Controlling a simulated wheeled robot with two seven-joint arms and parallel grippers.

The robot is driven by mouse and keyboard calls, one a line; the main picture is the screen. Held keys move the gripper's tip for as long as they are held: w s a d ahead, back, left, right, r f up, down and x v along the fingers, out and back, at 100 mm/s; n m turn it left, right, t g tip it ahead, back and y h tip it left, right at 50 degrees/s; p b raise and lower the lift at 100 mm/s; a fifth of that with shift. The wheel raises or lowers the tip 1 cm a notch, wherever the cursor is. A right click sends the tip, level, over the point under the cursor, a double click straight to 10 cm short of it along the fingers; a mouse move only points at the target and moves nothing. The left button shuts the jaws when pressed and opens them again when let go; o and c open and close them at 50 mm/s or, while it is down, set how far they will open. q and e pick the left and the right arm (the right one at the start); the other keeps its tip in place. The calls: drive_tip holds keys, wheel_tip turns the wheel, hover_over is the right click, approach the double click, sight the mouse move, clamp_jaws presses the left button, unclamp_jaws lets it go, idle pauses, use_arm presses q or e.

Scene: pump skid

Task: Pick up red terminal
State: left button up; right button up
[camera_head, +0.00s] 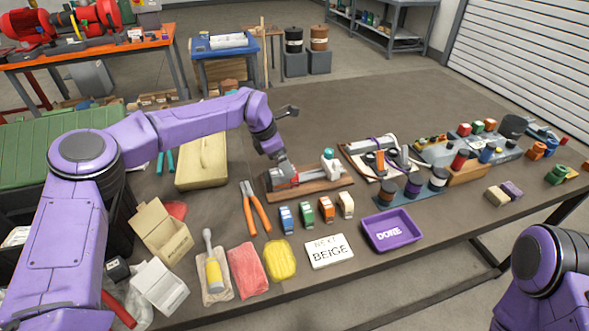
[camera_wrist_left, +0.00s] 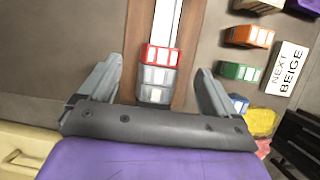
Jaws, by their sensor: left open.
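The red terminal (camera_wrist_left: 161,55) sits on a metal rail at the end of a row of grey terminals (camera_wrist_left: 157,76) in the left wrist view. The rail is on a brown wooden board (camera_head: 316,188) on the table. My left gripper (camera_wrist_left: 158,74) is open, with one finger on each side of the row and a gap to both sides. In the head view my left gripper (camera_head: 284,172) is down over the left part of the rail and largely hides the red terminal. My right gripper is out of view.
Blue (camera_head: 286,218), green (camera_head: 307,213), orange (camera_head: 326,210) and beige (camera_head: 346,205) terminals stand in front of the board. A "NEXT BEIGE" card (camera_head: 329,253) and a purple "DONE" tray (camera_head: 408,244) lie nearer. Orange-handled pliers (camera_head: 261,214) lie left of the terminals.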

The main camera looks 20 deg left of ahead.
use_arm(q)
drive_tip(key=shift+s+d+f+p, duration=0.4)
drive_tip(key=shift+s+d, duration=0.05)
drive_tip(key=w+f, duration=0.1)
drive_tip(key=f+p, duration=0.1)
drive_tip(key=f, duration=0.1)
drive_tip(key=w+d+f, duration=0.1)
drive_tip(key=f, duration=0.1)
drive_tip(key=shift+w+d+f, duration=0.1)
drive_tip(key=shift+w, duration=0.2)
drive_tip(key=shift+s+d, duration=0.1)
drive_tip(key=shift+s, duration=0.15)
drive_tip(key=shift+s+r, duration=0.1)
drive_tip(key=shift+r, duration=0.1)
drive_tip(key=shift+c, duration=0.6)
drive_tip(key=shift+f, duration=0.1)
drive_tip(key=c, duration=1)
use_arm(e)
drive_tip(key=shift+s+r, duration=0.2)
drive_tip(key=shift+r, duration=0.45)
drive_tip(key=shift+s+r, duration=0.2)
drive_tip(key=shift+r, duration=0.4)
